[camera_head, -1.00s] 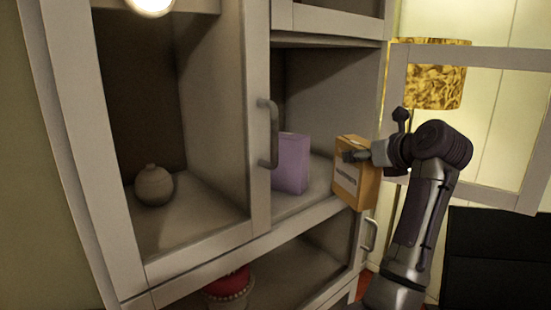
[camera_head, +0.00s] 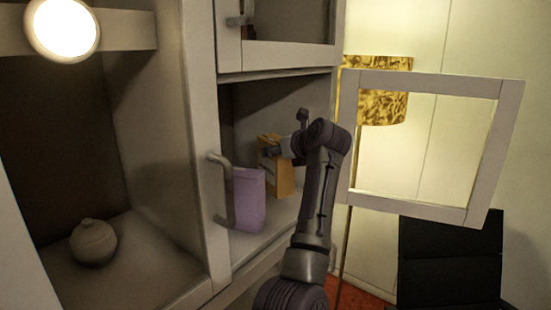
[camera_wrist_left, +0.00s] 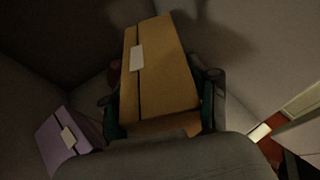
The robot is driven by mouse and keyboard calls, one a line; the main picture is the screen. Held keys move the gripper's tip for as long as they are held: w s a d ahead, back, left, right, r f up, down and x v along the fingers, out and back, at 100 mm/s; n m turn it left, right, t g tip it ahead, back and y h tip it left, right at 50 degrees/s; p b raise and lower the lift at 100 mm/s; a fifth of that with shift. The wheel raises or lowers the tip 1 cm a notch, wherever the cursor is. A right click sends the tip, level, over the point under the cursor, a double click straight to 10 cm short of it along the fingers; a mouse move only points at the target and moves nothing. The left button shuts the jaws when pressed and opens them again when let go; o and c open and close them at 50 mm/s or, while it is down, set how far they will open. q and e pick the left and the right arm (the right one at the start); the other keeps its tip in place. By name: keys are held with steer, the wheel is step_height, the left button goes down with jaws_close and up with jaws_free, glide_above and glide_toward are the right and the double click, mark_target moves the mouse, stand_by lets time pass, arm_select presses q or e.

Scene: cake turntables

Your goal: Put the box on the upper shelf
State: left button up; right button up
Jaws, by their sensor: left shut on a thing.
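The orange-brown box (camera_head: 282,178) is inside the right-hand compartment of the cabinet, behind and right of a purple box (camera_head: 248,200). My left gripper (camera_head: 281,153) is shut on it, near its upper part. In the left wrist view the orange-brown box (camera_wrist_left: 165,75) sits between the fingers of my left gripper (camera_wrist_left: 162,108). The compartment's shelf (camera_head: 262,238) shows in front of the boxes. I cannot tell whether the held box touches the shelf. My right gripper is not in view.
The compartment's framed door (camera_head: 432,82) stands open to the right. The purple box also shows in the left wrist view (camera_wrist_left: 62,140). A lamp (camera_head: 383,95) stands behind.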

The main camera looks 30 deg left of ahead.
arm_select(q)
step_height(320, 180, down, 4)
steer(key=shift+a+r+p, duration=0.1)
steer(key=shift+r+p, duration=0.05)
steer(key=shift+p, duration=1.1)
steer(key=shift+f, duration=0.35)
steer(key=o, duration=1.6)
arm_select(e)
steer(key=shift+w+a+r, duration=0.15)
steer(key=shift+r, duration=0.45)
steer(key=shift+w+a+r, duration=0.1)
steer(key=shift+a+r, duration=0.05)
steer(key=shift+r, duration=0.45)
